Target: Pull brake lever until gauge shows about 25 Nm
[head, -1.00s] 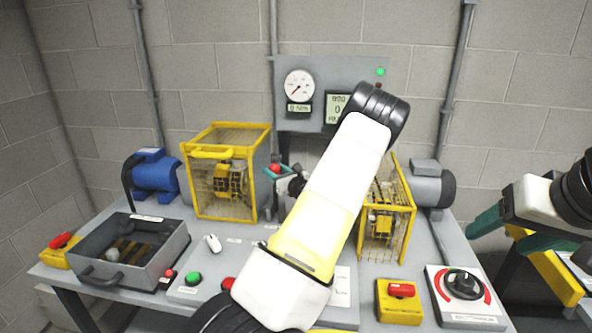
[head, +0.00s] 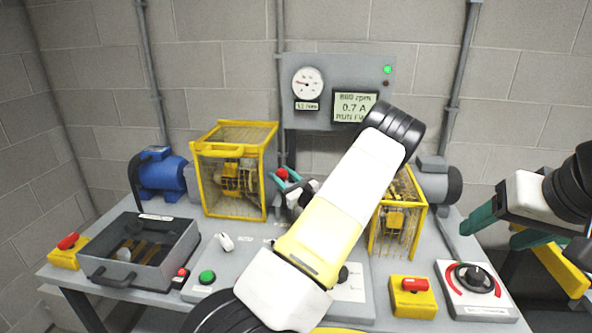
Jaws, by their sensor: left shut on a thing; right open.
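The brake lever shows as a red knob (head: 282,174) beside the left yellow cage. My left gripper (head: 285,182), with teal fingers, is shut on the lever just below the knob; my own arm hides part of the area. The round white gauge (head: 307,84) on the grey back panel has its needle pointing left and slightly up. Its small readout below is too small to read surely, perhaps about 11 Nm. The screen (head: 355,106) beside it reads about 880 rpm, 0.7 A and RUN. My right gripper (head: 478,220) is open and empty at the right, clear of the bench.
The left yellow cage (head: 233,170) and right yellow cage (head: 397,215) stand near the lever. A blue motor (head: 160,176) is at left. An open grey bin (head: 138,250), red stop buttons (head: 415,284) and a rotary dial (head: 471,279) line the front.

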